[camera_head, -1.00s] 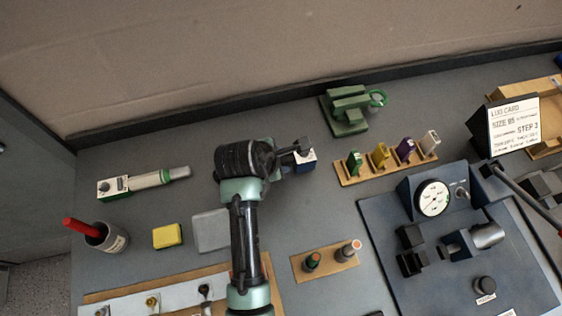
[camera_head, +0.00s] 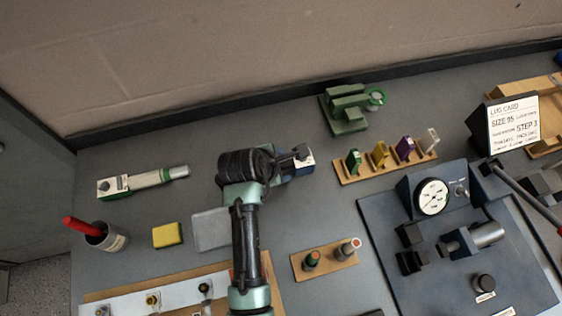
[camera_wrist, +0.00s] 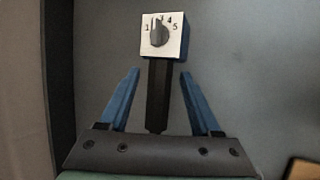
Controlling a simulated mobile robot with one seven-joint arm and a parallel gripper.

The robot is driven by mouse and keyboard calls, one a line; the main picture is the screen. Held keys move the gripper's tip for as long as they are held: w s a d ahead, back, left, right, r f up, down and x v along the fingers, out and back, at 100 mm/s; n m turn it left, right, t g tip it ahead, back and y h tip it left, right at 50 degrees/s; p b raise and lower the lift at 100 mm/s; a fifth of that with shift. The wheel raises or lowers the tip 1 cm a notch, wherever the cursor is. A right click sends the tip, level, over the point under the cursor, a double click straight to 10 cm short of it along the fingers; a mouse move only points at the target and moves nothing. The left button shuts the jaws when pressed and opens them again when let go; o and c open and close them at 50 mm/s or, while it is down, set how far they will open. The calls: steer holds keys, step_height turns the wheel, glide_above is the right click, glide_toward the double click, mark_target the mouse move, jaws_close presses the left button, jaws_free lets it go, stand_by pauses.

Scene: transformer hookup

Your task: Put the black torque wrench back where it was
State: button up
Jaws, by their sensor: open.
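The black torque wrench (camera_wrist: 158,88) lies on the grey bench in the wrist view. It has a black handle and a blue head with a white face (camera_wrist: 162,37), which carries a numbered dial. In the head view its blue and white head (camera_head: 303,162) shows just past my gripper (camera_head: 293,158), and the rest is hidden by my arm. In the wrist view my gripper (camera_wrist: 160,78) is open, with one blue finger on each side of the black handle. A gap shows on both sides. I cannot tell the height of the fingers over the bench.
A green-handled wrench (camera_head: 140,181) lies at the left, by a cup with a red tool (camera_head: 105,236) and a yellow block (camera_head: 168,235). A green press (camera_head: 347,108) stands behind. A wooden rack of coloured pieces (camera_head: 388,163) and a blue test rig (camera_head: 455,245) stand to the right.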

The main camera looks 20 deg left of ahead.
steer(key=v, duration=1.2)
steer(key=shift+r, duration=0.15)
steer(key=w+d+r+m+t+y, duration=0.15)
steer(key=w+r+m+t, duration=0.4)
steer(key=r, duration=0.75)
steer(key=w+d+r+m+t+y, duration=0.15)
steer(key=w+r+m+t, duration=0.35)
steer(key=r, duration=0.8)
steer(key=s+d+r+m+t, duration=0.3)
steer(key=r+m, duration=0.1)
steer(key=r, duration=0.6)
steer(key=s+d+r+m+t+h, duration=0.1)
steer(key=s+d+r+m+t, duration=0.2)
steer(key=r, duration=0.7)
steer(key=s+d+r+m+t, duration=0.3)
steer(key=s+r+m+t, duration=0.1)
steer(key=r, duration=0.6)
steer(key=shift+s+d+r+m+t+h, duration=0.25)
steer(key=shift+s+r+m+t+h, duration=0.15)
steer(key=shift+m, duration=0.75)
